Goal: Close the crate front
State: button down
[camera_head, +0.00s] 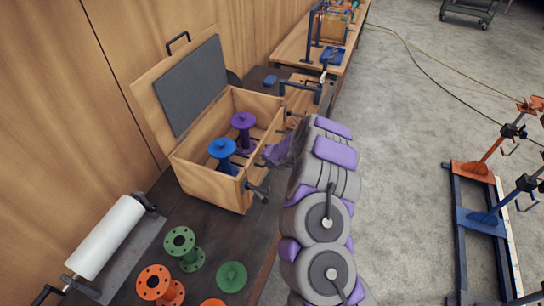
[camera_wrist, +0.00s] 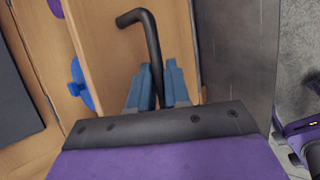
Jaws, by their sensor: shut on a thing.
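The wooden crate (camera_head: 213,187) stands on the dark bench with its lid (camera_head: 190,85) raised on the left, grey padding inside. A purple flanged pipe (camera_head: 243,121) and a blue one (camera_head: 222,149) stand in it. In the wrist view, my gripper (camera_wrist: 156,72) has its blue fingers shut around a bent black handle (camera_wrist: 149,32) in front of a wooden panel (camera_wrist: 100,45). The blue pipe (camera_wrist: 82,88) shows left of the panel.
Green spools (camera_head: 181,246) and orange spools (camera_head: 155,283) stand on the bench near the crate. A white roll (camera_head: 104,240) lies at left. A wooden wall is behind.

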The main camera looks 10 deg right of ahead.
jog(key=shift+a+f+p, duration=0.1)
jog(key=shift+a+p, duration=0.05)
jog(key=shift+p, duration=0.25)
jog(key=c, duration=1.4)
grip_release()
jog(key=shift+c, duration=0.2)
jog(key=shift+w+a, duration=0.15)
jog(key=shift+w, duration=0.1)
jog(key=shift+s+r, duration=0.1)
jog(key=shift+r, duration=0.1)
jog(key=shift+s+d+r, duration=0.2)
jog(key=shift+s+r, duration=0.05)
jog(key=shift+r, duration=0.2)
jog(key=v, duration=1.6)
jog(key=shift+a, duration=0.15)
jog(key=shift+w+r, duration=0.15)
jog(key=shift+w, duration=0.05)
